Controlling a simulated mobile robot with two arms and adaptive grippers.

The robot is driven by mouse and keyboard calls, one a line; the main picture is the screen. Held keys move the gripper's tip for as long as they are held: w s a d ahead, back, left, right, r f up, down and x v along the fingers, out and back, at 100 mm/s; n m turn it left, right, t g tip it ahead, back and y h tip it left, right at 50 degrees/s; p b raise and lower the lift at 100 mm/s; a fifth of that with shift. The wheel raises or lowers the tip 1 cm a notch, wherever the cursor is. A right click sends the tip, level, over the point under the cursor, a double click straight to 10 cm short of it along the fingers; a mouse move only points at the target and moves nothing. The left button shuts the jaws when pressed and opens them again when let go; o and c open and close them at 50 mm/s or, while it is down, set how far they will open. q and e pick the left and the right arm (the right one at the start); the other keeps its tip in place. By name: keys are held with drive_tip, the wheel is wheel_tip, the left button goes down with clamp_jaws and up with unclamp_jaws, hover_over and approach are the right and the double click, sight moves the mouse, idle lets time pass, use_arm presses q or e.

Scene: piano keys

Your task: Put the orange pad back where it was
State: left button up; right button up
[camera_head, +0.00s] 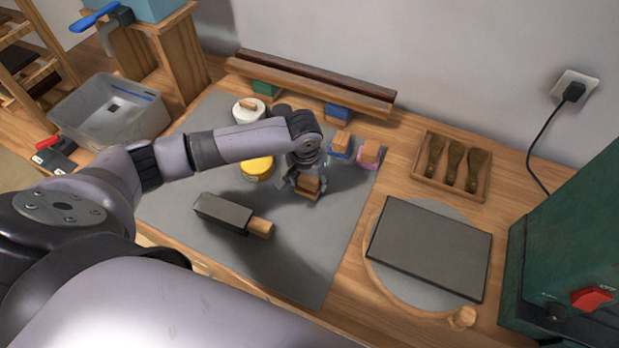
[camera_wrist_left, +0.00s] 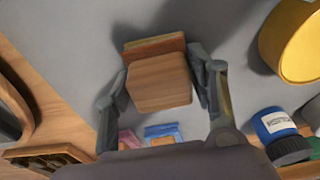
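The orange pad (camera_head: 308,188) is a small wooden block on an orange-brown base, below my left gripper (camera_head: 306,182) over the grey mat (camera_head: 320,255). In the left wrist view the pad (camera_wrist_left: 158,80) lies between the two fingers of my left gripper (camera_wrist_left: 160,68). The fingers are close against its sides and look shut on it. I cannot tell whether its base touches the mat. A blue pad (camera_head: 341,146) and a pink pad (camera_head: 370,154) stand side by side behind it, to the right. My right gripper is not in view.
A yellow round tin (camera_head: 257,168) and a white lidded jar (camera_head: 248,110) stand to the left. A dark block with a wooden handle (camera_head: 224,212) lies in front. A wooden rack (camera_head: 315,88) runs along the back. A tool tray (camera_head: 451,166) and grey slab (camera_head: 430,250) are at right.

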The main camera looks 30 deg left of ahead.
sight(307, 182)
use_arm(q)
drive_tip(key=o, duration=0.4)
drive_tip(key=shift+r, duration=0.1)
wheel_tip(307, 182, up, 12)
drive_tip(key=s, duration=0.1)
drive_tip(key=shift+s+b, duration=0.3)
drive_tip(key=shift+s, duration=0.1)
